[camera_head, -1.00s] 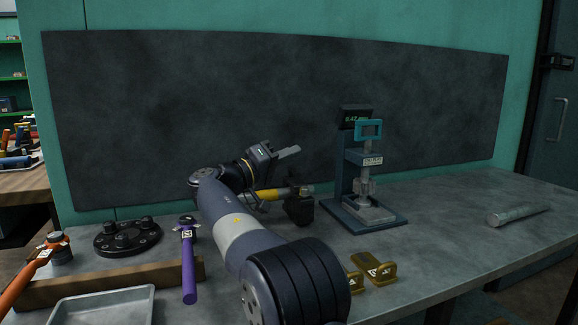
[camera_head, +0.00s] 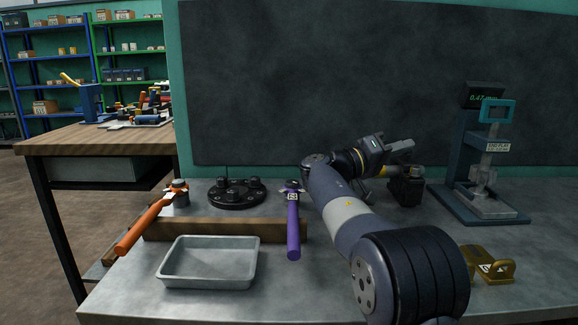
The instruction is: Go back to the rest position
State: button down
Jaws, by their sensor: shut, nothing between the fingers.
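My gripper (camera_head: 404,146) is at the end of my folded arm, above the back of the grey workbench (camera_head: 330,285), pointing right. It is shut and holds nothing. A yellow-handled tool with a dark block (camera_head: 406,188) is on the bench just below and behind it, partly hidden by my arm. I cannot tell whether my arm touches it.
A press with a digital display (camera_head: 468,160) stands at right, brass brackets (camera_head: 488,265) at front right. A purple hammer (camera_head: 293,225), an orange hammer (camera_head: 150,220), a black round fixture (camera_head: 236,193), a wooden bar (camera_head: 225,228) and an empty metal tray (camera_head: 210,283) lie left.

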notch_tip(320, 180, down, 4)
jog(key=shift+w+r+b, duration=0.1)
jog(key=shift+r+b, duration=0.15)
jog(key=shift+b, duration=0.25)
